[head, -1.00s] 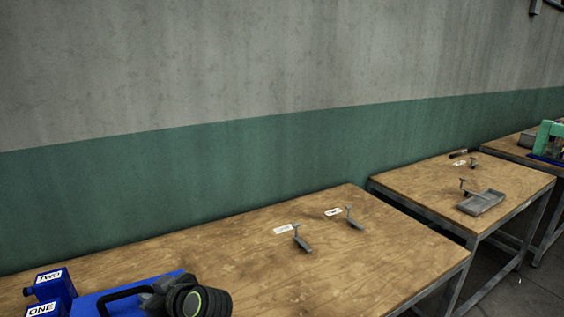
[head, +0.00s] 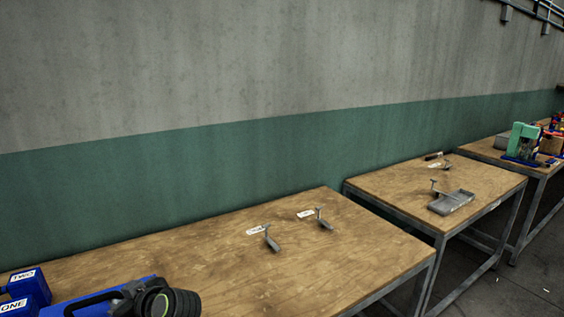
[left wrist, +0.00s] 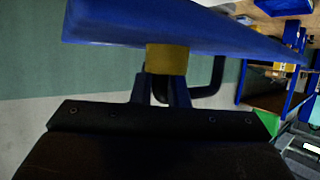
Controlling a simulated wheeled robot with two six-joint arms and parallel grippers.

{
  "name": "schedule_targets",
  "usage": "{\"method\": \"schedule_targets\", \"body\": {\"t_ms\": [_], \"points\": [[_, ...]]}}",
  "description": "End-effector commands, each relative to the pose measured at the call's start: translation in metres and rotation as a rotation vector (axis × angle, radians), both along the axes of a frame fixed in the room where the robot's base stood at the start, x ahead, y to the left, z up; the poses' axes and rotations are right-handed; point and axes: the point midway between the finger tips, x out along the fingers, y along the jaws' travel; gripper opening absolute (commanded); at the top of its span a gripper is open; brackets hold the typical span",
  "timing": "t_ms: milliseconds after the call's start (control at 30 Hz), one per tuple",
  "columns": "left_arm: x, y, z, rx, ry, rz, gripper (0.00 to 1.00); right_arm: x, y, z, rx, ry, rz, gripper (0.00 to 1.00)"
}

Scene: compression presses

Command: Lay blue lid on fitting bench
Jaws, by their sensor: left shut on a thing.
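The blue lid (head: 72,306) shows at the bottom left of the head view, with a black bar handle (head: 92,299). My left gripper (head: 122,300) is at the lid's right end and is shut on it. In the left wrist view the lid (left wrist: 180,22) spans the top, and my left gripper's fingers (left wrist: 162,92) meet below it at a yellow piece (left wrist: 166,58). A wooden bench top (head: 330,255) lies beyond the lid; I cannot tell if it is the fitting bench. My right gripper is not in view.
Blue blocks marked TWO (head: 27,284) and ONE (head: 14,306) are left of the lid. Two grey tools (head: 271,240) (head: 324,219) with white tags are on the near bench. A second bench holds a grey tray (head: 451,202). The near bench's middle is clear.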

Motion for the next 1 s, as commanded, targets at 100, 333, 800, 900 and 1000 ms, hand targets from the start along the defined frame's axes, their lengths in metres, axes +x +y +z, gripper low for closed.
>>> {"method": "schedule_targets", "body": {"t_ms": [100, 333, 800, 900, 1000], "points": [[-0.001, 0.019, 0.009, 0.005, -0.003, 0.02, 0.0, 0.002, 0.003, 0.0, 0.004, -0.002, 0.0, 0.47], [-0.006, 0.07, 0.035, 0.01, -0.006, 0.073, 0.0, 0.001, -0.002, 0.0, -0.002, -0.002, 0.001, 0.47], [-0.03, 0.173, 0.121, 0.005, -0.003, 0.207, 0.0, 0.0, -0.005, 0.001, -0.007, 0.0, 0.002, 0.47], [-0.034, 0.187, 0.134, 0.009, -0.004, 0.228, 0.0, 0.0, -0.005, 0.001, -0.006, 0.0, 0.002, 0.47], [-0.035, 0.2, 0.148, 0.022, -0.012, 0.243, 0.0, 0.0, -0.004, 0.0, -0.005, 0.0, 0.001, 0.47]]}}
